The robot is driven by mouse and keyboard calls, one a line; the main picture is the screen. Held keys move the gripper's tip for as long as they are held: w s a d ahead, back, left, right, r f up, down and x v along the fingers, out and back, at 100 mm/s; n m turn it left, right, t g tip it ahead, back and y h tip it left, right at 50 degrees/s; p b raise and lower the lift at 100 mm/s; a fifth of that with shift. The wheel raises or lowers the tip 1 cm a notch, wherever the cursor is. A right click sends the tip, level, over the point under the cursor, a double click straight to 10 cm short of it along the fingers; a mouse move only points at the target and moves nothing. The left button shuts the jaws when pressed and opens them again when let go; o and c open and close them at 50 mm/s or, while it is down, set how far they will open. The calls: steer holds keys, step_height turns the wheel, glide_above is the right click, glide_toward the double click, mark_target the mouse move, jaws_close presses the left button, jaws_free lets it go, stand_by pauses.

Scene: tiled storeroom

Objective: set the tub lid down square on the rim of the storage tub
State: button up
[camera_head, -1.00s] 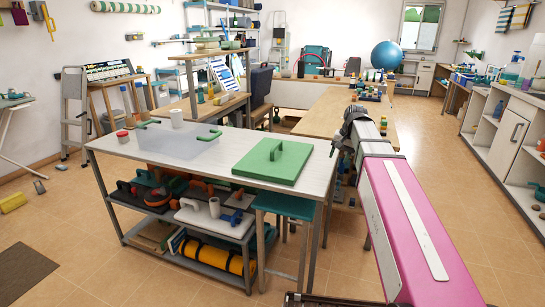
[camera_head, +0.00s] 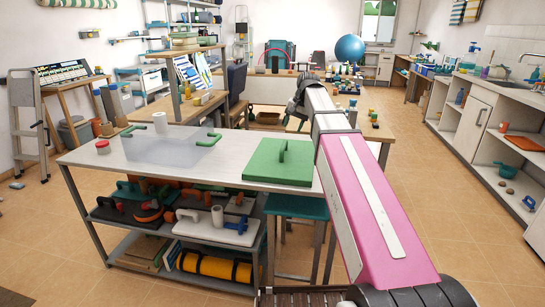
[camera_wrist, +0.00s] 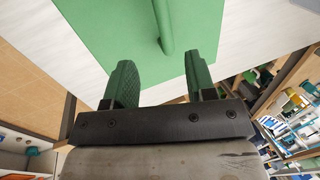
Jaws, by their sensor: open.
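The green tub lid (camera_head: 262,172) lies flat on the pale bench, right of its middle, with a green bar handle (camera_head: 283,150) standing up from its top. The storage tub (camera_head: 165,155) looks see-through grey with green end handles, and sits left of the lid on the same bench. In the wrist view, my gripper (camera_wrist: 158,78) is open and empty. The lid (camera_wrist: 110,30) and its handle (camera_wrist: 164,25) show beyond the fingertips, the handle lying between them in the picture but apart from them. The fingertips cannot be made out in the head view.
On the bench (camera_head: 228,168), a white cylinder (camera_head: 160,122) and a red-lidded jar (camera_head: 103,147) stand near the tub. Shelves below hold tools and a yellow roll (camera_head: 215,267). A teal stool (camera_head: 295,207) stands under the bench's right end.

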mark_target(284, 144)
steer(key=x, duration=1)
steer(key=shift+a+f, duration=0.3)
steer(key=shift+a, duration=0.05)
jaws_close()
